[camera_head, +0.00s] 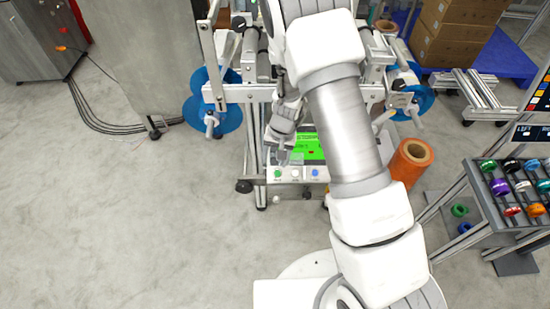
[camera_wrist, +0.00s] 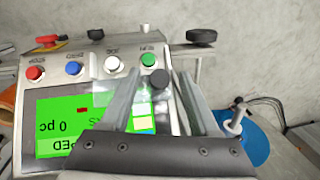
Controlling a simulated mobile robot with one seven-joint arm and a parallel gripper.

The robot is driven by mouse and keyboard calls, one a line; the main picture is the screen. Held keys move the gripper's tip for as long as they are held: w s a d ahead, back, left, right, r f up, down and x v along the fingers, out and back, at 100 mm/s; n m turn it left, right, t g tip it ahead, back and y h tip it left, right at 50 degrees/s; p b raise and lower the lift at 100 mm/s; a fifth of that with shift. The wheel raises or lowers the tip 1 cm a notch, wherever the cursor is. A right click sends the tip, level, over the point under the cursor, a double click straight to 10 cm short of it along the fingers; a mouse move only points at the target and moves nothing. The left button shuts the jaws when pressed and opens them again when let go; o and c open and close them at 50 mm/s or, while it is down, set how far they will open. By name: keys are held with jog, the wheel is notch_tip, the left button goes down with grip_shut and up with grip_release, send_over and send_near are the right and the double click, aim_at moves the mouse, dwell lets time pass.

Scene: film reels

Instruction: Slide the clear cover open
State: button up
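My gripper (camera_head: 284,155) is over the control panel of the reel machine, pointing down at it. In the wrist view its two fingers (camera_wrist: 158,74) are spread apart, with a dark round knob (camera_wrist: 160,79) showing between them. I cannot tell whether the fingers touch the knob. The panel has a lit green screen (camera_wrist: 62,120), which also shows in the head view (camera_head: 310,148). A faint see-through patch (camera_wrist: 104,94) lies over the screen's corner beside the left finger. I cannot make out the clear cover's full outline, and the gripper hides part of the panel.
Red (camera_wrist: 35,74), blue (camera_wrist: 73,69), white (camera_wrist: 112,64) and green (camera_wrist: 148,60) buttons line the panel edge. Blue reels (camera_head: 212,112) flank the machine. An orange roll (camera_head: 410,163) and a rack of coloured spools (camera_head: 515,190) stand right. The left floor is clear.

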notch_tip(320, 180, up, 17)
jog(key=d+p, duration=0.2)
jog(key=p, duration=0.3)
jog(key=shift+s+d+r, duration=0.15)
jog(key=shift+s+d, duration=0.05)
jog(key=shift+s, duration=0.05)
dwell(0.4)
jog(key=s+d+r+n+t+p, duration=0.1)
jog(key=s+d+r+p, duration=0.2)
jog(key=r, duration=0.8)
jog(key=s+d+r+t+p, duration=0.1)
jog(key=s+r+p, duration=0.25)
jog(key=r, duration=0.85)
jog(key=s+d+r+n+t+h+p, duration=0.1)
jog(key=s+d+r+t+p, duration=0.2)
jog(key=s+r, duration=1)
jog(key=shift+s+d+r+h+p, duration=0.15)
jog(key=shift+s+d+h+p, duration=0.3)
jog(key=shift+d+p, duration=0.75)
jog(key=shift+a, duration=0.2)
